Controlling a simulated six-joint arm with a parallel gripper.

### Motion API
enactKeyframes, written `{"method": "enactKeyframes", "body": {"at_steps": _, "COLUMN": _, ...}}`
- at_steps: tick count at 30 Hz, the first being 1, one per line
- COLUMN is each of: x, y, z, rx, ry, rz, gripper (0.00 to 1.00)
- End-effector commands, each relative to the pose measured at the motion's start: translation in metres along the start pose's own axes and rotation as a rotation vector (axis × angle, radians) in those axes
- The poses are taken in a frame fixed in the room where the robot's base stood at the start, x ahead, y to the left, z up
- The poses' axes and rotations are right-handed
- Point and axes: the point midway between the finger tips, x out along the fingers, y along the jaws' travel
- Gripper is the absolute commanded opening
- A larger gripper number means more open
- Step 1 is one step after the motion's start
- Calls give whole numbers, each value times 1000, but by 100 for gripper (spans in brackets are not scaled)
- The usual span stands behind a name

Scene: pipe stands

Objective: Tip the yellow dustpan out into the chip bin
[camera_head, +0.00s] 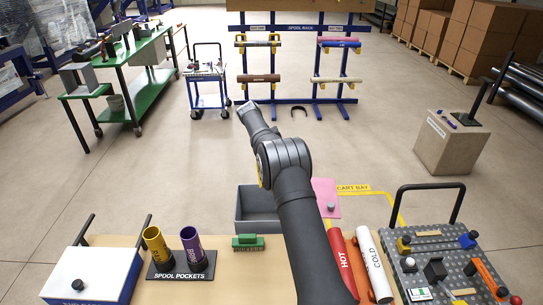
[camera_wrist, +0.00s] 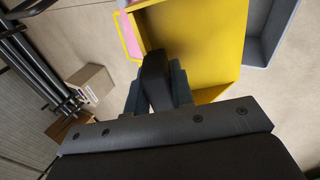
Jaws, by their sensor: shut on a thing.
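The yellow dustpan (camera_wrist: 205,45) fills the upper middle of the wrist view. My gripper (camera_wrist: 157,88) is shut on its dark handle (camera_wrist: 155,75). I can make out no chips on the yellow surface that shows; I cannot tell how far the pan is tilted. A grey open bin, which looks like the chip bin (camera_wrist: 268,35), shows beyond the pan's right side, partly covered by it. In the head view the bin (camera_head: 246,216) stands on the floor past the bench, its right part behind my arm. The dustpan and my gripper do not show in the head view.
A pink sheet (camera_head: 326,192) lies right of the bin. A pegboard cart (camera_head: 445,262) stands right.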

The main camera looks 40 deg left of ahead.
Motion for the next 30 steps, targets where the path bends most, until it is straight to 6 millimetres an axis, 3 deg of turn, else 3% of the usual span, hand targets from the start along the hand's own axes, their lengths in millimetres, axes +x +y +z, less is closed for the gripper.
{"method": "enactKeyframes", "body": {"at_steps": 4, "x": 8, "y": 12, "z": 0, "rx": 5, "ry": -1, "rz": -151, "gripper": 0}}
{"method": "enactKeyframes", "body": {"at_steps": 15, "x": 24, "y": 21, "z": 0, "rx": 3, "ry": -1, "rz": -422, "gripper": 0}}
{"method": "enactKeyframes", "body": {"at_steps": 30, "x": 27, "y": 24, "z": 0, "rx": 4, "ry": -1, "rz": -460, "gripper": 0}}
